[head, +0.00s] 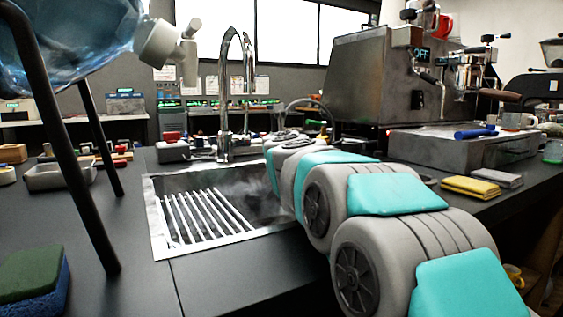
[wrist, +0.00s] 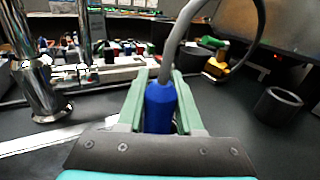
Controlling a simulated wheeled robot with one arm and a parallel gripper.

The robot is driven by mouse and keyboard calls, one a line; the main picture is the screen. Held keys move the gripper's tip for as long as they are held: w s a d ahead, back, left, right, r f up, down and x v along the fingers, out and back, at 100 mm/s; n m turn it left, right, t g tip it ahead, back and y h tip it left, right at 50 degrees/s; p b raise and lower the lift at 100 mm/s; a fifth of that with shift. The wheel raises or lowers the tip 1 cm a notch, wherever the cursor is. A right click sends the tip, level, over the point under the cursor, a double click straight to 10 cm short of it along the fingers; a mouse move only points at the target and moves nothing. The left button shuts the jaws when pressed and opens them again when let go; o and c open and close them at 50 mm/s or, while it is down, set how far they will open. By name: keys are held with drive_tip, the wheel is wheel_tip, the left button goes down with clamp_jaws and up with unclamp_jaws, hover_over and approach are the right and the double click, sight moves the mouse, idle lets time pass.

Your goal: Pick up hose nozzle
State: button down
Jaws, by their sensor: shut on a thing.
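The hose nozzle (wrist: 160,110) is a blue cylinder in the middle of the wrist view, with a grey hose (wrist: 176,42) rising from its far end and arching to the right. My gripper (wrist: 160,86) has its green fingers shut on the nozzle, one on each side. The nozzle's near end is hidden behind the gripper's dark front plate. In the head view, my arm reaches over the sink's right side, and the arched hose (head: 317,104) shows past it. The nozzle cannot be made out there.
A chrome faucet (head: 225,146) stands behind the sink (head: 160,240), left of my arm. An espresso machine (head: 358,70) stands to the right. A black cup (wrist: 278,106) is right of my gripper. A tilted water jug (head: 85,38) on dark legs fills the upper left.

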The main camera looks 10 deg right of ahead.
idle(0.8)
wheel_tip(320, 180, up, 16)
drive_tip(key=p, duration=0.6)
idle(0.7)
